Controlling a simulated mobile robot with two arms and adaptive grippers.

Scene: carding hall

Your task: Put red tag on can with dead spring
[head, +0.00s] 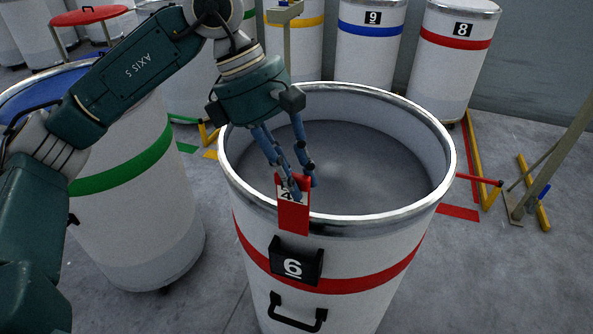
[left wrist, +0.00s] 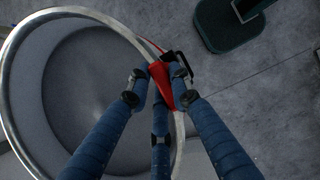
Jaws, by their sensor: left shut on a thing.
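A large white can (head: 345,240) with a red band and a black plate numbered 6 stands in front of me, with a wide metal rim. A red tag (head: 293,215) hangs over the can's near rim, above the number plate. My left gripper (head: 295,185) reaches down over the rim and is shut on the tag's upper part. In the left wrist view the blue fingers (left wrist: 158,85) close around the red tag (left wrist: 162,85) at the rim. The can's inside shows a grey surface, low in the left wrist view. My right gripper is not in view.
A can with a green band (head: 120,172) stands close on the left. Cans with yellow, blue (head: 368,30) and red bands (head: 455,43), two numbered 9 and 8, stand behind. A post with a foot (head: 522,203) and a yellow rail stand at right. Floor is clear at front right.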

